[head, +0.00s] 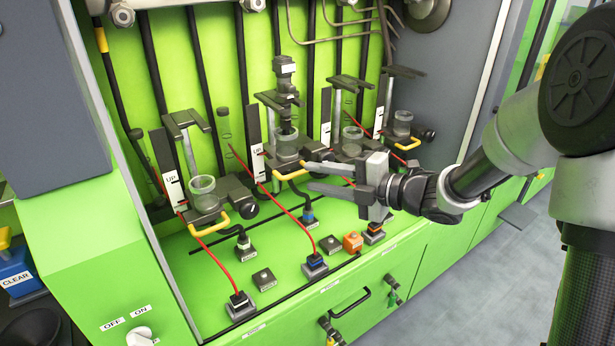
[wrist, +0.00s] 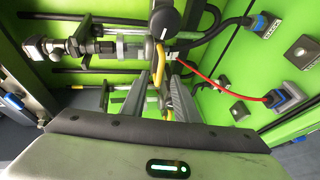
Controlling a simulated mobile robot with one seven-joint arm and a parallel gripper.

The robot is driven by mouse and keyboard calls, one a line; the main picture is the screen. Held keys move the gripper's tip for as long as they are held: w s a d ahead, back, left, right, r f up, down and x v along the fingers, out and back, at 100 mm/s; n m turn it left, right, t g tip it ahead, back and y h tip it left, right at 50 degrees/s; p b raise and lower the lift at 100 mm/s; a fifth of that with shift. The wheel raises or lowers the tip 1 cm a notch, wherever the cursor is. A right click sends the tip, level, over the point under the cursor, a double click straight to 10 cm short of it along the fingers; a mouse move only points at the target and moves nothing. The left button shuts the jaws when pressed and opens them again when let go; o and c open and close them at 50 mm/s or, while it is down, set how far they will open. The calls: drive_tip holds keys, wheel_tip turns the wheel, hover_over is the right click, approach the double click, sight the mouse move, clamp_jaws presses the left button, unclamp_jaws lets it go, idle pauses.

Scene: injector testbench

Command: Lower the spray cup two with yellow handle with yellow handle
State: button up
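Spray cup two (head: 287,149), a clear cup on a dark holder, is second from the left in the head view. A grey injector (head: 286,82) stands above it, its lower end reaching down to the cup. Its yellow handle (head: 294,175) points out toward my gripper (head: 309,178). My gripper is open and empty, with its two fingertips just in front of the handle. In the wrist view the handle (wrist: 158,66) shows between and just beyond the fingertips (wrist: 161,76), with the clear cup (wrist: 132,47) behind it. I cannot tell whether a finger touches the handle.
A similar cup (head: 202,187) with a yellow handle (head: 210,226) stands to the left, and others (head: 352,139) to the right. Red cables run down to plugs (head: 315,266) on the green bench. An orange block (head: 352,242) sits below my gripper.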

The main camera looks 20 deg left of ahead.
sight(299, 174)
drive_tip(key=shift+x, duration=1.6)
clamp_jaws()
